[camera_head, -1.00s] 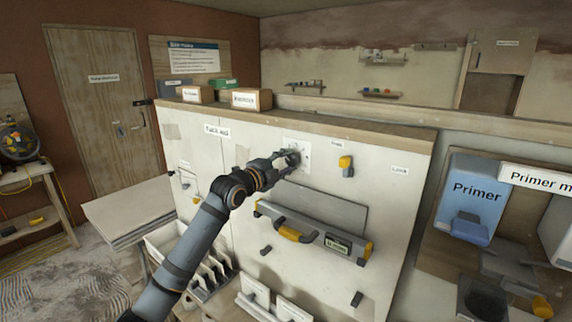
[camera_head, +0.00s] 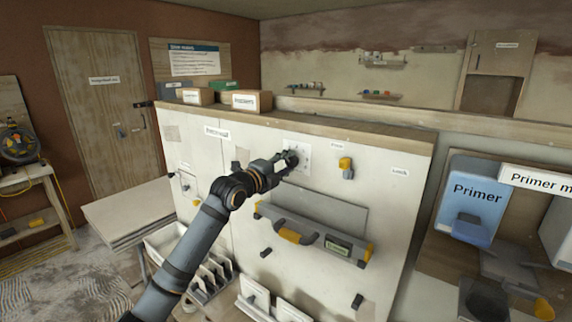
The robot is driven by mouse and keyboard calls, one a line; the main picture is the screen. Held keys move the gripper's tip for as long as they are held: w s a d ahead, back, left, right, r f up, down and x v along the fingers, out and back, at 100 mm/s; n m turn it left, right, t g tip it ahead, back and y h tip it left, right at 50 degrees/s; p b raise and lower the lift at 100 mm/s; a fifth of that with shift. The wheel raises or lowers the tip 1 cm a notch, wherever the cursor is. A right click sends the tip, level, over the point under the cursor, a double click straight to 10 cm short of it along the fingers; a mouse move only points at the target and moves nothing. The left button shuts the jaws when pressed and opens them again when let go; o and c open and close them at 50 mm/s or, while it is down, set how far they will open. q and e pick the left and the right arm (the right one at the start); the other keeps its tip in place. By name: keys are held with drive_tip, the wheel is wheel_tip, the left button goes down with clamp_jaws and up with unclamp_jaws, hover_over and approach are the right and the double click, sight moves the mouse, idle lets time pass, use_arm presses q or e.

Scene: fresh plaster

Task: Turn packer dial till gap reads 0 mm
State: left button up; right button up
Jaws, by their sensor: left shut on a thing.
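My left gripper (camera_head: 288,160) is shut at a small dark dial (camera_head: 292,158) on a pale square plate (camera_head: 303,150) on the upright white panel (camera_head: 390,220). The gripper hides most of the dial, and no mark on it can be read. A grey level-like tool with yellow ends (camera_head: 318,238) and a small greenish display (camera_head: 338,246) is on the panel below; the display's text is too small to read. My right gripper is not in view.
A yellow-and-grey item (camera_head: 346,167) hangs right of the plate. Labelled boxes (camera_head: 252,101) stand on the panel's top ledge. Dark pegs (camera_head: 357,300) stick out lower down. A blue Primer container (camera_head: 472,200) stands at the right.

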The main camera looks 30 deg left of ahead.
use_arm(q)
drive_tip(key=o, duration=1.1)
drive_tip(key=shift+o, duration=0.4)
drive_tip(key=shift+r, duration=0.1)
